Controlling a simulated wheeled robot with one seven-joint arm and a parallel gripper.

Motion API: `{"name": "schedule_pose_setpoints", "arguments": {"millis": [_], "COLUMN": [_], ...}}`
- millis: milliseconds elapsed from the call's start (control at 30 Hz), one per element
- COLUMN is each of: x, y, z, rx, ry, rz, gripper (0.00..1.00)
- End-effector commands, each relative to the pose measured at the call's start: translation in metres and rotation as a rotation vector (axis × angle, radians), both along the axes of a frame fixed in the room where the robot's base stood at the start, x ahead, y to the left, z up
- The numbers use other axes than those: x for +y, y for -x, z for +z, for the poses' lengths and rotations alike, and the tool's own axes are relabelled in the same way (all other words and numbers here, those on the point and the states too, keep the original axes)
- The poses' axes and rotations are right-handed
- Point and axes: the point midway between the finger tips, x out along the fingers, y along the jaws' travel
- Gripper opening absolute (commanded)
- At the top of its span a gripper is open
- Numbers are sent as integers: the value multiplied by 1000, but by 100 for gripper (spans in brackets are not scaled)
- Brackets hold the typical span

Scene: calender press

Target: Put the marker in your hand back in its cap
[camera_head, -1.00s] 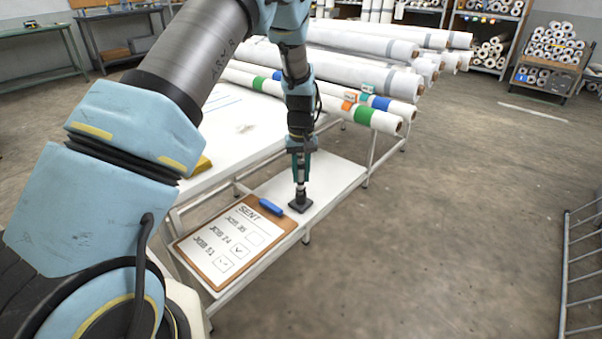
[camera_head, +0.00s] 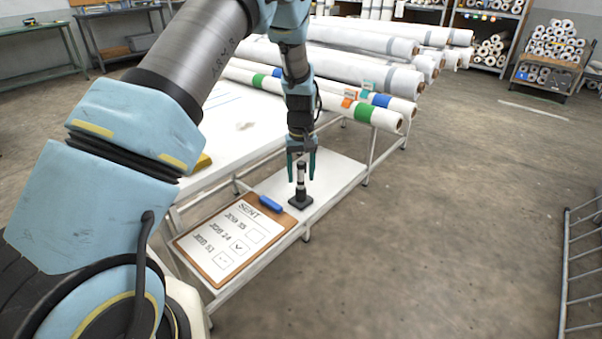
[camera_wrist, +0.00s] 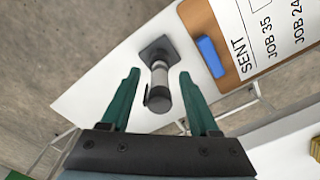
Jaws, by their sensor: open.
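The marker (camera_head: 300,178) stands upright in the dark square-based cap holder (camera_head: 300,202) on the white side shelf. It has a dark top and a pale grey band. In the wrist view the marker (camera_wrist: 159,88) lies between my two green fingers, touching neither, with the holder base (camera_wrist: 157,50) beyond it. My gripper (camera_head: 301,180) is open above and around the marker's upper part; it also shows in the wrist view (camera_wrist: 156,95). The seam between marker and cap is too small to judge.
A clipboard (camera_head: 216,262) marked SENT, with a blue clip (camera_head: 270,204), lies left of the holder. White rolls with coloured bands (camera_head: 340,103) lie behind on the larger table. The shelf (camera_head: 335,178) right of the holder is clear.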

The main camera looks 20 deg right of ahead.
Motion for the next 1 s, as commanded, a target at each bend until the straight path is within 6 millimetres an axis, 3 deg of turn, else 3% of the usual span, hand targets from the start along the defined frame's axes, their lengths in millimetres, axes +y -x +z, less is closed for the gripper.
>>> {"name": "schedule_pose_setpoints", "arguments": {"millis": [167, 600, 900, 1000], "x": [-1, -1, 2, 20], "y": [-1, 0, 0, -4], "z": [16, 94, 109, 117], "rx": [-2, -2, -1, -3], "ry": [3, 2, 0, 5], "rz": [0, -1, 1, 15], "gripper": [62, 62, 62, 62]}}
